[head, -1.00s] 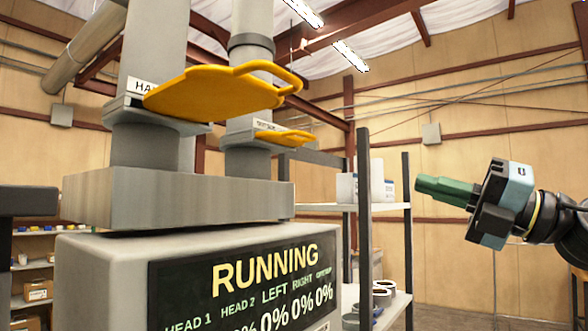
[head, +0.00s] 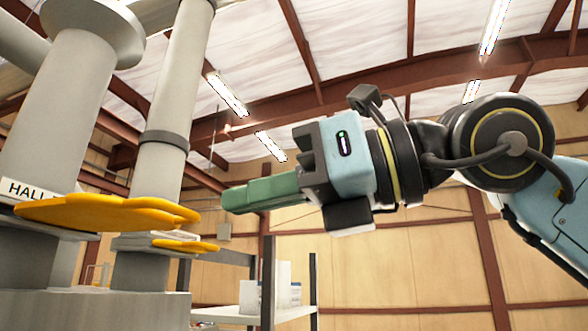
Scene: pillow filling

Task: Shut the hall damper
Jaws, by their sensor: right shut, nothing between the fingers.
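The hall damper is a flat yellow plate (head: 105,213) with a handle end, set in the nearer grey duct (head: 62,100) beside a white label reading "HALL" in part (head: 22,190). It sticks out of its slot to the right. A second, smaller yellow damper plate (head: 190,246) sits in the farther duct (head: 172,90). My right gripper (head: 228,200) has green fingers, shut and empty. In the picture it is just right of the hall damper's handle end, apart from it. My left gripper is out of view.
The grey machine top (head: 90,310) carries both ducts. A shelf unit (head: 268,285) with white boxes stands behind, below my right gripper. Open air lies around the right arm.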

